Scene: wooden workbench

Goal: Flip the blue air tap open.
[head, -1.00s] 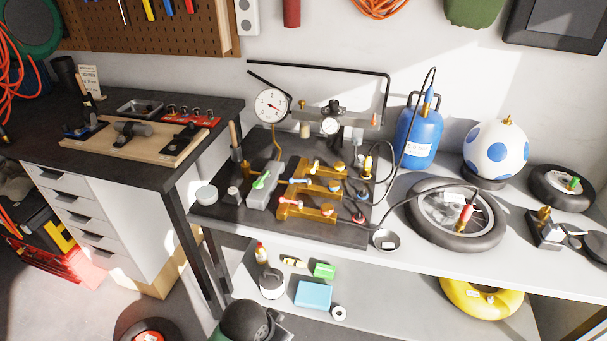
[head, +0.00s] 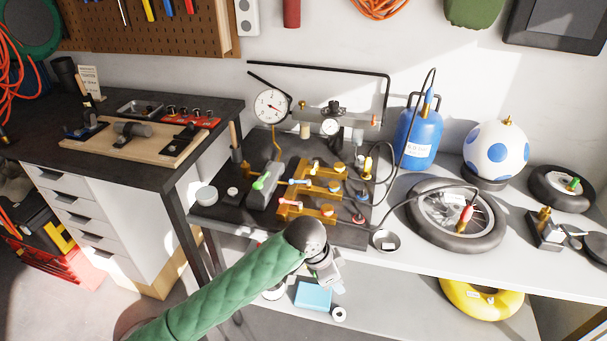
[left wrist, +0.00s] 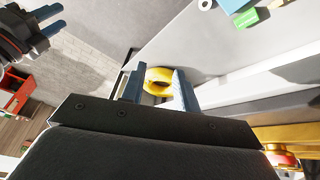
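The blue tap (head: 298,181) is a small blue lever on the middle branch of a brass manifold (head: 322,188) on the workbench. It looks small in the head view, and its exact lever angle is hard to tell. My left gripper (head: 332,282) is in front of the bench edge, nearer than the manifold and apart from it. In the left wrist view its two fingers (left wrist: 159,92) are spread with nothing between them. My right gripper (left wrist: 50,20) shows at the upper left of the left wrist view, its fingers apart and empty.
A black hose (head: 405,200) loops to the right. A small bowl (head: 386,240) stands near the bench edge, beside the wheel (head: 412,225).

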